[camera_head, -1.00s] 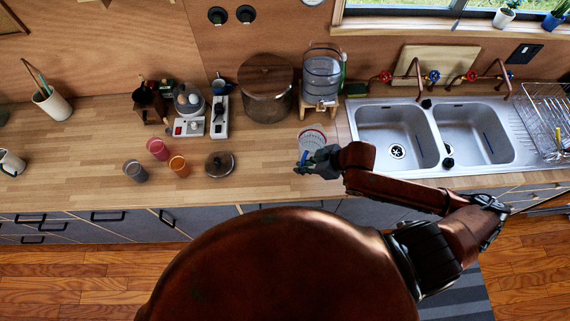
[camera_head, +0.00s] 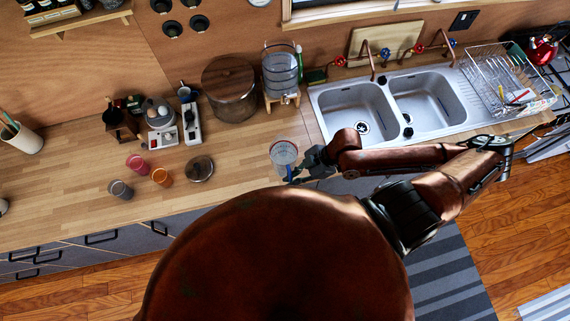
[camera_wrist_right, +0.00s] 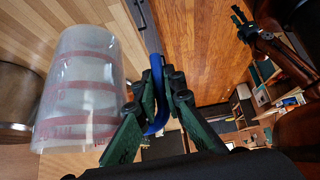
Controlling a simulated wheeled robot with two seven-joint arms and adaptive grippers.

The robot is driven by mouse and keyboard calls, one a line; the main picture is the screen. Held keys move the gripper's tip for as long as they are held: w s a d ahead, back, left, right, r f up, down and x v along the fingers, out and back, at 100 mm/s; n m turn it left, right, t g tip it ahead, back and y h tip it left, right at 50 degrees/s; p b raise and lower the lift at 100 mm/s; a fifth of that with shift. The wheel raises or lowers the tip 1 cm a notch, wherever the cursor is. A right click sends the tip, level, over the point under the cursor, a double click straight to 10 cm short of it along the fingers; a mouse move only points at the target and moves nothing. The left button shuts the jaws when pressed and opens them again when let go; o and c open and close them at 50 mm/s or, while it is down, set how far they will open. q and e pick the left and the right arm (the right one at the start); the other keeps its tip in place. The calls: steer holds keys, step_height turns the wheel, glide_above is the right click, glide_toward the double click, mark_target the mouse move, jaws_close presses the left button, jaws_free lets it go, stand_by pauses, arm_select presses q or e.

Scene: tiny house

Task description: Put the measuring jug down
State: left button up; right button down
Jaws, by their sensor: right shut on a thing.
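The measuring jug (camera_head: 284,153) is clear with red markings and a blue handle. In the head view it is at the front part of the wooden counter, left of the sink. My right gripper (camera_head: 297,174) is at its near side, shut on the handle. In the right wrist view the jug (camera_wrist_right: 80,90) fills the left side, and the green fingers of my right gripper (camera_wrist_right: 160,105) close around the blue handle (camera_wrist_right: 158,85). I cannot tell whether the jug's base touches the counter.
The sink (camera_head: 358,112) is to the right. Bare counter (camera_head: 235,155) lies between lid and jug.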

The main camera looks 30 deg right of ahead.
mark_target(279, 170)
steer(key=w+a+f+b, duration=0.1)
steer(key=w+b, duration=0.1)
steer(key=w+a+f+b, duration=0.1)
steer(key=w+b, duration=0.1)
steer(key=b, duration=0.1)
steer(key=w+a+f+b, duration=0.1)
steer(key=w+b, duration=0.1)
steer(key=shift+w+a+f+b, duration=0.1)
steer(key=shift+w+f+b, duration=0.1)
steer(key=shift+w+b, duration=0.1)
steer(key=w+f, duration=0.1)
steer(key=f, duration=0.1)
steer(key=w+a+f+p, duration=0.1)
steer(key=w+f, duration=0.1)
steer(key=f, duration=0.1)
steer(key=w+a+f+p, duration=0.1)
steer(key=f, duration=0.2)
steer(key=shift+w+a+f, duration=0.1)
steer(key=shift+w+a, duration=0.05)
steer(key=shift+w, duration=0.15)
steer(key=shift+f, duration=0.3)
steer(key=c, duration=2)
jaws_free()
steer(key=shift+s, duration=0.15)
steer(key=shift+c, duration=0.2)
steer(key=shift+f, duration=0.1)
